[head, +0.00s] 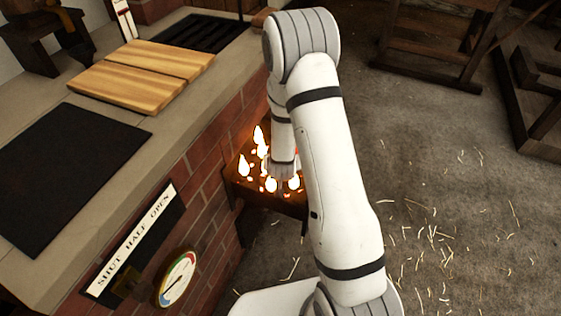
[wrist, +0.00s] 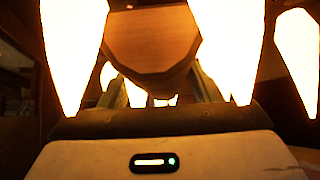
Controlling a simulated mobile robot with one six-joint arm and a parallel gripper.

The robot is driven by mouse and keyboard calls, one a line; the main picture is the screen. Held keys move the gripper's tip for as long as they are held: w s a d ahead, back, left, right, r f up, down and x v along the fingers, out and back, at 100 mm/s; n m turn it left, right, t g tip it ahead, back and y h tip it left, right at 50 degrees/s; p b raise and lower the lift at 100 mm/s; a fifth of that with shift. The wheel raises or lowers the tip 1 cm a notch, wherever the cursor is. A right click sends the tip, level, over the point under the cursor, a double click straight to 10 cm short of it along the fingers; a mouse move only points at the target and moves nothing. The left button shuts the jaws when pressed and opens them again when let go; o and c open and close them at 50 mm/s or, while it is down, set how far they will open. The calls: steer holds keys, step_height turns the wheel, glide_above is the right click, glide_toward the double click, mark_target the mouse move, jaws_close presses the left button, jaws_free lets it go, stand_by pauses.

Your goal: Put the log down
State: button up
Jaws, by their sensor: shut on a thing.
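The log (wrist: 152,45) fills the upper middle of the wrist view, a brown piece with a faceted end. My gripper (wrist: 163,88) is shut on it, with a grey finger on either side. Bright flames stand around the log and gripper in that view and hide parts of both. In the head view my arm reaches down to the fire (head: 262,165) on a dark ledge at the brick wall. My gripper and the log are hidden there behind my arm and the flames. I cannot tell whether the log touches anything beneath it.
The brick stove (head: 215,165) has a stone top with a black plate (head: 65,180) and wooden boards (head: 140,75). A SHUT HALF OPEN plate (head: 135,240) and a dial (head: 176,279) are on its front. Floor with straw (head: 440,240) lies right; wooden frames (head: 440,40) stand behind.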

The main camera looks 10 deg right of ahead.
steer(key=o, duration=1.1)
steer(key=s+a+r+n+g+y+p, duration=0.1)
steer(key=s+a+r+g+y, duration=0.1)
steer(key=s+r, duration=0.7)
steer(key=s+a+r+n+g+y+p, duration=0.15)
steer(key=s+r, duration=0.45)
steer(key=r, duration=0.6)
steer(key=s+d+r+g, duration=0.1)
steer(key=s+r, duration=0.1)
steer(key=s, duration=0.2)
steer(key=s+d+r+g+h, duration=0.1)
steer(key=s+r, duration=0.2)
steer(key=s, duration=0.1)
steer(key=s+d+r+g, duration=0.1)
steer(key=s+r+g, duration=0.1)
steer(key=s, duration=0.2)
steer(key=shift+s+d+r+h, duration=0.1)
steer(key=shift+s+r+h, duration=0.15)
steer(key=shift+r, duration=0.15)
